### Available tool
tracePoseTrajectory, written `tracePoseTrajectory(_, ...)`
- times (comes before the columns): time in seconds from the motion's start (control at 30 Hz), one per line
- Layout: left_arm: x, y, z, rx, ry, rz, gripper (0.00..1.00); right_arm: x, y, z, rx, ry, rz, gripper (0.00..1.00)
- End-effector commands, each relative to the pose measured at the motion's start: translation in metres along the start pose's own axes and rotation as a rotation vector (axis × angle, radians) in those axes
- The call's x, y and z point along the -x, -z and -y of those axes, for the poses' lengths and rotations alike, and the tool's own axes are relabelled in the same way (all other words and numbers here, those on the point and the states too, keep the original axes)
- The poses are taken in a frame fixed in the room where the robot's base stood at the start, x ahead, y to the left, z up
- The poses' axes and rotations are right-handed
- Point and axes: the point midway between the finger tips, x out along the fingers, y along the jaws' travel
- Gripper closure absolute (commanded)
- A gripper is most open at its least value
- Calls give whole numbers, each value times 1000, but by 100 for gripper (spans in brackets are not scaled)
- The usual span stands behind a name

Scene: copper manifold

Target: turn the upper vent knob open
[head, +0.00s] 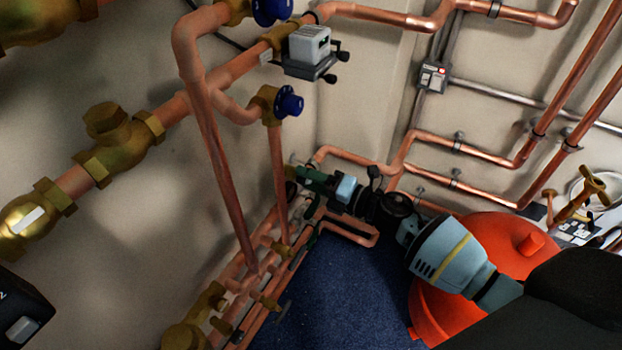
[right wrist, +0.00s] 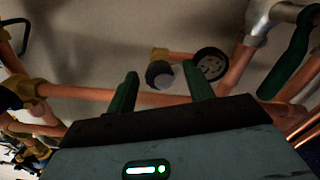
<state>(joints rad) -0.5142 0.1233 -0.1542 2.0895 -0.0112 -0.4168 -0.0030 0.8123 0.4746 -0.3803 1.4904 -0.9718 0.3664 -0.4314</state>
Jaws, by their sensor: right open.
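My right gripper (head: 302,178) reaches from the lower right towards the low pipework at the wall. In the right wrist view its two green fingers (right wrist: 160,73) are spread apart with nothing between them. Beyond the fingertips, a small grey round knob (right wrist: 161,75) sits on a short copper and brass stub and appears between the tips. I cannot tell for sure that this is the upper vent knob. A black round part (right wrist: 210,64) is just right of it. In the head view the gripper hides this spot. My left gripper is not in view.
Blue knobs (head: 289,103) sit on brass valves higher up, by a grey boxed device (head: 308,50). A copper pipe (right wrist: 150,98) crosses behind the fingers. A red tank (head: 440,308) stands under my right arm. Blue floor (head: 330,290) is clear between tank and pipes.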

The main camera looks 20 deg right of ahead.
Motion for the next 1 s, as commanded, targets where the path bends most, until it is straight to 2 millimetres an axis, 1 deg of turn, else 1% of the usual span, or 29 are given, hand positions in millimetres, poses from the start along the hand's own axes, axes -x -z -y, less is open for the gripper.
tracePoseTrajectory(0.17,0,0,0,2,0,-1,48,1,0,0,-1,-1,0,48)
tracePoseTrajectory(0.27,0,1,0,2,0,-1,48,8,0,0,-2,0,0,48)
tracePoseTrajectory(0.5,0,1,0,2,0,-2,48,46,0,1,-1,2,-1,48)
tracePoseTrajectory(0.7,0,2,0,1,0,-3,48,70,0,1,-2,2,0,48)
tracePoseTrajectory(0.83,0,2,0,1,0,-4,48,77,0,0,0,0,0,48)
tracePoseTrajectory(1.0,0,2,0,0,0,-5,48,78,0,0,0,0,0,48)
